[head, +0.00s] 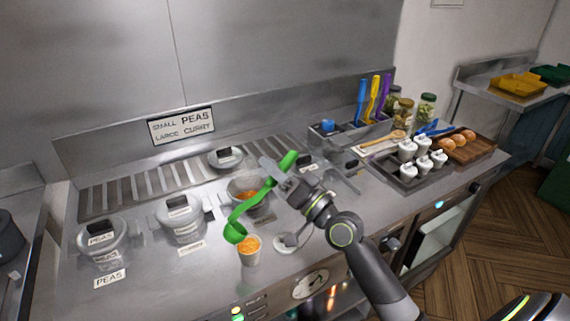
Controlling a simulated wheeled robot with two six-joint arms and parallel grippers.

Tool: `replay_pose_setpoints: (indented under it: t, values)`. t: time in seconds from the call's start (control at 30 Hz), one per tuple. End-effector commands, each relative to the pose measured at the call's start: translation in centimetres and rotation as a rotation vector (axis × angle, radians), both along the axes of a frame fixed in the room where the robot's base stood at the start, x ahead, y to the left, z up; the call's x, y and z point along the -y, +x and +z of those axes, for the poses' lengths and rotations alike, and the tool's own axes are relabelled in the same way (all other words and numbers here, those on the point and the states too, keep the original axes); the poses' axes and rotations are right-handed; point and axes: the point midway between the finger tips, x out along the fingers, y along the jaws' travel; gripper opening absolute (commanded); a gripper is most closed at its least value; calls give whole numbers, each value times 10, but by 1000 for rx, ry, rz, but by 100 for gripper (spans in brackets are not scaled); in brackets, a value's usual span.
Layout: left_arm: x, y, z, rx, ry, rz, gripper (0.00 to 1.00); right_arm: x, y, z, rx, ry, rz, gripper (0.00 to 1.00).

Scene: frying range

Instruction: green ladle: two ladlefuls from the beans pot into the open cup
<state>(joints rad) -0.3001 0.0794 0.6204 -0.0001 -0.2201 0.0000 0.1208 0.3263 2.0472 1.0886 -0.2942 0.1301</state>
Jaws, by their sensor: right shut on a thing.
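My right gripper (277,177) is shut on the handle of the green ladle (246,207). The ladle's bowl hangs at the upper left of the open cup (250,255), close to its rim; I cannot tell whether they touch. What the bowl holds is hidden. The cup stands upright near the counter's front and shows orange food inside. An open pot (238,186) with orange-brown food stands behind, partly covered by the ladle and gripper. Its label is not readable, so I cannot confirm it is beans. My left gripper is out of view.
Lidded pots stand at left, one near the peas label (109,278) and one near the curry label (191,246). A loose lid (286,242) lies right of the cup. A sign (181,125) reads small peas, large curry. A tray (409,181) of white lidded cups stands right.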

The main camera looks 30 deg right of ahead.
Motion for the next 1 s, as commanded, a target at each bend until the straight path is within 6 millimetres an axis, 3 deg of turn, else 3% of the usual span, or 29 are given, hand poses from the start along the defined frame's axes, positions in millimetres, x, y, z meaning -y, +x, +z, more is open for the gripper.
replay_pose_setpoints:
  t: [0.03, 0.33, 0.7, 1.0]
  values:
    - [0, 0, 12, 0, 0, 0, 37, -7, -1, 12, 5, -43, 2, 2]
    - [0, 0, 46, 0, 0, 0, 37, -50, -4, 35, 28, -350, 1, 2]
    - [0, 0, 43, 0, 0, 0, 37, -102, -7, 30, 51, -698, 0, 2]
    - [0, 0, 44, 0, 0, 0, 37, -115, -8, 29, 56, -795, 0, 2]
